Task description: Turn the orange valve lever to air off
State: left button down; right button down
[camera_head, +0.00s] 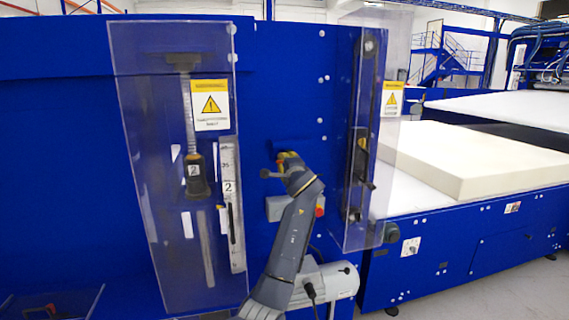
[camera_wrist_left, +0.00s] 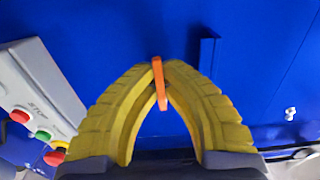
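The orange valve lever (camera_wrist_left: 159,84) shows in the left wrist view as a narrow upright bar between the fingertips. My left gripper (camera_wrist_left: 160,68) has its two yellow fingers brought together at the tips, with the lever pinched between them. In the head view my left gripper (camera_head: 287,156) is at the blue machine panel, between the two clear guards. The lever is hidden behind the gripper there. The valve body and any air-off marking cannot be made out. My right gripper is in neither view.
A grey button box (camera_wrist_left: 42,85) with red and green buttons is left of the fingers in the wrist view. Clear guards stand left (camera_head: 150,170) and right (camera_head: 362,130) of my arm. A foam block (camera_head: 480,160) lies on the white bed at the right.

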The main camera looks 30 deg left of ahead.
pick_arm(q)
jog(key=c, duration=1.5)
grip_release()
jog(key=shift+c, duration=0.2)
jog(key=shift+d, duration=0.1)
jog(key=v, duration=1.1)
jog(key=shift+s+d, duration=0.25)
jog(key=shift+s, duration=0.1)
